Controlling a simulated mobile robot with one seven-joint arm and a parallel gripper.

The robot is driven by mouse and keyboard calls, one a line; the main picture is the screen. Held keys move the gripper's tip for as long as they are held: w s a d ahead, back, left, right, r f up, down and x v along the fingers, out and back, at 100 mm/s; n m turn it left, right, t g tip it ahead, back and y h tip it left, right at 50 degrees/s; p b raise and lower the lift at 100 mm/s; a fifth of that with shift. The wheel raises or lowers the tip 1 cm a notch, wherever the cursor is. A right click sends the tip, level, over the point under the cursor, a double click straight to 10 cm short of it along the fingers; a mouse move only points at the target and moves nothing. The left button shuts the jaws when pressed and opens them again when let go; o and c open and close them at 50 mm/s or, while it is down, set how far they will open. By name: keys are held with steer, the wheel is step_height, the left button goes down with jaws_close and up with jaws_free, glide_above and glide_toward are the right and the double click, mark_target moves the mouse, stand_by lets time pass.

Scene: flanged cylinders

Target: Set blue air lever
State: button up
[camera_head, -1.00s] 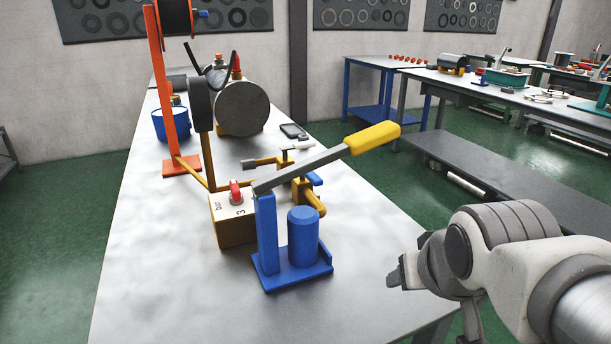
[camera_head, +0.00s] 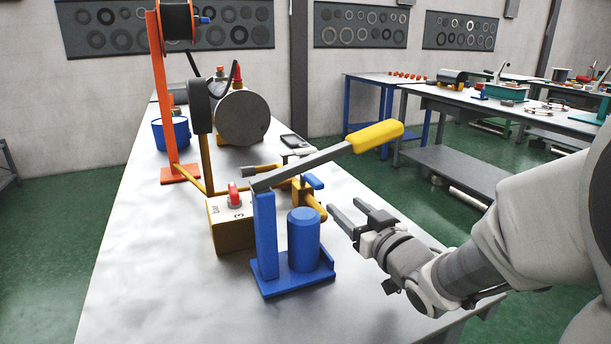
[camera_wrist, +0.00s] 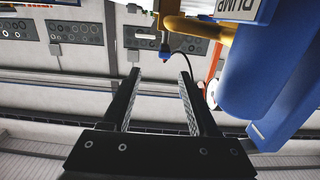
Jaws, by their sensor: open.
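A small blue lever (camera_head: 314,182) sits on a yellow pipe fitting (camera_head: 301,198), behind a blue hand-pump stand (camera_head: 304,240). The stand has a blue cylinder and a grey arm with a yellow handle (camera_head: 376,136) slanting up to the right. My gripper (camera_head: 346,208) is open and empty, right of the stand and fitting, its fingers pointing up and left. In the wrist view its fingers (camera_wrist: 159,75) are apart with nothing between them. The yellow pipe (camera_wrist: 200,28) and blue cylinder (camera_wrist: 250,78) show at upper right there. I cannot make out the small lever there.
A yellow box (camera_head: 234,232) with a red knob (camera_head: 234,196) stands left of the pump. A grey drum (camera_head: 243,117), an orange reel stand (camera_head: 167,95) and a blue bucket (camera_head: 171,135) are farther back. The table's (camera_head: 150,265) left front is clear.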

mark_target(307, 174)
steer(key=shift+y, duration=0.4)
steer(key=b+x, duration=0.1)
steer(key=x, duration=0.7)
steer(key=b+x, duration=0.2)
steer(key=x, duration=0.7)
steer(key=shift+w+a, duration=0.2)
steer(key=shift+a, duration=0.15)
jaws_close()
stand_by(0.4)
